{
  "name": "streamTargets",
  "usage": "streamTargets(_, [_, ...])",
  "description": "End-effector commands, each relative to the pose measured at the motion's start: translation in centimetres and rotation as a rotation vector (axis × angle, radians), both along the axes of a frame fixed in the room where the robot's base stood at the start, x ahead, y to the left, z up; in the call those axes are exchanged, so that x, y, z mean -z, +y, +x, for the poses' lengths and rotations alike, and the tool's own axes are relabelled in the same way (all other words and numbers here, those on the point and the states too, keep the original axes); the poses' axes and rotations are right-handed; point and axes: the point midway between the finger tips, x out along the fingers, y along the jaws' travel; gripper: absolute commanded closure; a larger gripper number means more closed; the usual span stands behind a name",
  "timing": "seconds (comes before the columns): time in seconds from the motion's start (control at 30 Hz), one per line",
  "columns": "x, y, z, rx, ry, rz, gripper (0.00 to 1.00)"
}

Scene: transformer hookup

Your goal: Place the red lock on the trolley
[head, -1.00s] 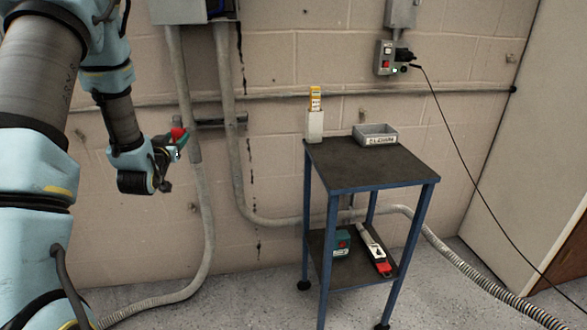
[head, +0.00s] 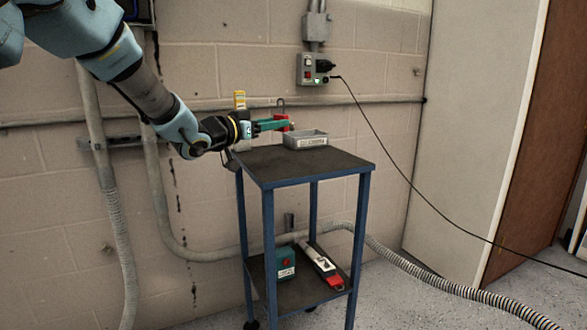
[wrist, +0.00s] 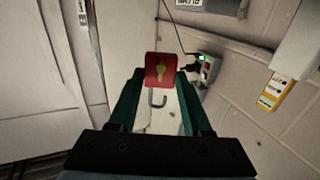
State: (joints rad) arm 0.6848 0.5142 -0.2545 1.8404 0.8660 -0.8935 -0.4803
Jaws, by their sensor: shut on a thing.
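The red lock (wrist: 161,69) is between the fingertips of my gripper (wrist: 158,88) in the wrist view, with its grey shackle showing below its body. In the head view my gripper (head: 284,124) is shut on the red lock (head: 283,122), with the shackle pointing up. It holds the lock above the back part of the trolley (head: 275,170), close to the grey tray. The trolley has a dark top and blue legs.
A grey tray (head: 306,140) stands on the trolley's top at the back right. A yellow and white item (head: 239,101) is at the back left corner. The front of the top is bare. The lower shelf holds a green box (head: 286,263) and a red and white tool (head: 321,265). A black cable (head: 400,205) hangs at the right.

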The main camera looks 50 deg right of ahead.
Motion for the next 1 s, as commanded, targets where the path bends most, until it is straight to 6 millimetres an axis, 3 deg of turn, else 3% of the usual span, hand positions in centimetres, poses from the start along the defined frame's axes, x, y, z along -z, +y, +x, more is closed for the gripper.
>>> streamTargets(0.2, [4.1, -0.1, -0.2, 0.004, 0.005, 0.002, 1.0])
streamTargets(0.7, [9.4, -0.1, -0.1, 0.002, 0.004, 0.001, 1.0])
streamTargets(1.0, [9.6, -0.1, -0.1, 0.001, 0.001, 0.0, 1.0])
